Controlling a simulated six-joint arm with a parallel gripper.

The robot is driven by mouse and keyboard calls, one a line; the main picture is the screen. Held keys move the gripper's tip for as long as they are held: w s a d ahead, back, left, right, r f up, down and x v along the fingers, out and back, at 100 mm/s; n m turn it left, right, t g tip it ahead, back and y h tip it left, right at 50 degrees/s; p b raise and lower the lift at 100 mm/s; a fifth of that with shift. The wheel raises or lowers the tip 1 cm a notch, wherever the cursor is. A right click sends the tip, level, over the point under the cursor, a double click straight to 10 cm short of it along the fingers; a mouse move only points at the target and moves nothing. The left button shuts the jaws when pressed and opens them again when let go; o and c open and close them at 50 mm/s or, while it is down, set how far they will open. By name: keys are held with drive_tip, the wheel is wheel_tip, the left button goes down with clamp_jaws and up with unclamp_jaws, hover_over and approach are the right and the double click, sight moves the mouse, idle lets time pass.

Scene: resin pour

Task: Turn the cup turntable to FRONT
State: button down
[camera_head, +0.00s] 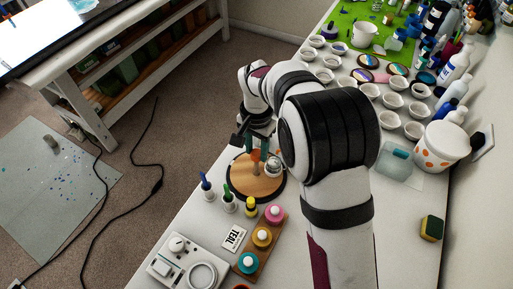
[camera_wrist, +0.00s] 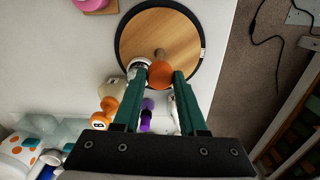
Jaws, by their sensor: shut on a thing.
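The cup turntable (camera_head: 252,187) is a round wooden disc with a black rim, on the white table below my gripper. It also shows in the wrist view (camera_wrist: 187,38), with a small peg (camera_wrist: 158,53) near its middle. My gripper (camera_head: 262,152) is low over the far part of the disc. A white cup (camera_head: 272,169) stands on the disc close by, partly hidden by a finger in the wrist view. FRONT marking is not visible.
Blue (camera_head: 206,187), green (camera_head: 228,200) and yellow (camera_head: 250,208) bottles stand just in front of the disc. A TEAL card (camera_head: 233,238), a wooden rack (camera_head: 257,249) of jars and a white scale (camera_head: 183,262) lie nearer. Several white cups (camera_head: 413,130) fill the far right.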

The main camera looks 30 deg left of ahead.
drive_tip(key=shift+n, duration=14)
drive_tip(key=shift+c, duration=2.2)
unclamp_jaws()
drive_tip(key=shift+r, duration=0.1)
